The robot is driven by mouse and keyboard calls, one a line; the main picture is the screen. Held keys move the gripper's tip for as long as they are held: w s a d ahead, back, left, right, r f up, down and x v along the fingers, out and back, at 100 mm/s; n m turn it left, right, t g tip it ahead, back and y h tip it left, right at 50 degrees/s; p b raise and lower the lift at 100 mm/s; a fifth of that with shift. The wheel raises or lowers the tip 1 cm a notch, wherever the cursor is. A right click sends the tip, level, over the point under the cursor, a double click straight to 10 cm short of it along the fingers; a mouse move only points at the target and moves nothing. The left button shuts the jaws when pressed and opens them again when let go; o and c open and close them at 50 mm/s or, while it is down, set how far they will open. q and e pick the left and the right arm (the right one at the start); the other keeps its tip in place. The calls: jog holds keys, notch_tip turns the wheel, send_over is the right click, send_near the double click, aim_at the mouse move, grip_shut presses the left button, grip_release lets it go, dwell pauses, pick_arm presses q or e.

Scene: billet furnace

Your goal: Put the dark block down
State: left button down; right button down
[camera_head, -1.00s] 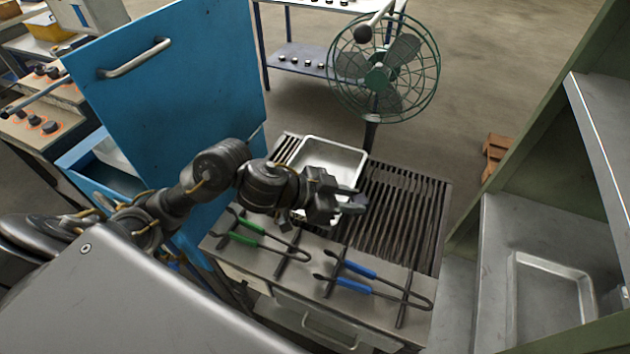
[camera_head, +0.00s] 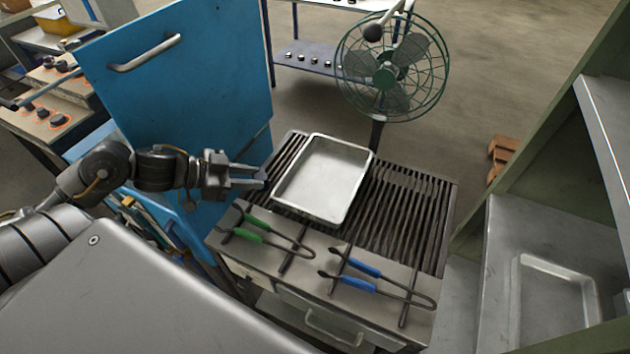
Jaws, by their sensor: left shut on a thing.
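My left gripper (camera_head: 252,176) reaches in from the left, in front of the blue door and just left of the silver tray. It is shut on the dark block, of which little can be told apart from the dark fingers at this size. The shallow silver tray (camera_head: 325,180) lies on the slatted grate (camera_head: 410,205) and looks empty. The gripper is clear of the tray's left rim. My right gripper is not in view.
Green-handled tongs (camera_head: 255,228) and blue-handled tongs (camera_head: 360,275) lie on the bench front. A green fan (camera_head: 390,75) stands behind the grate. The blue door (camera_head: 180,90) stands at the left. A shelf with a metal tray (camera_head: 555,300) is at the right.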

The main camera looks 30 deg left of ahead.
pick_arm(q)
jog(key=w+d+f, duration=0.1)
jog(key=w+f, duration=0.1)
jog(key=w, duration=0.1)
jog(key=w+d+f+p, duration=0.1)
jog(key=w+d+f, duration=0.1)
jog(key=w+f, duration=0.1)
jog(key=w+d+f, duration=0.1)
jog(key=w+f, duration=0.2)
jog(key=w, duration=0.2)
jog(key=shift+w+d+p, duration=0.2)
jog(key=shift+d+p, duration=0.15)
jog(key=shift+d, duration=0.05)
jog(key=shift+w+d+f, duration=0.15)
jog(key=shift+w+f, duration=0.3)
jog(key=shift+f, duration=0.3)
notch_tip(320, 180, down, 3)
jog(key=shift+p, duration=0.5)
jog(key=shift+f, duration=0.1)
jog(key=shift+f, duration=0.1)
jog(key=shift+f, duration=0.1)
jog(key=c, duration=1.1)
grip_release()
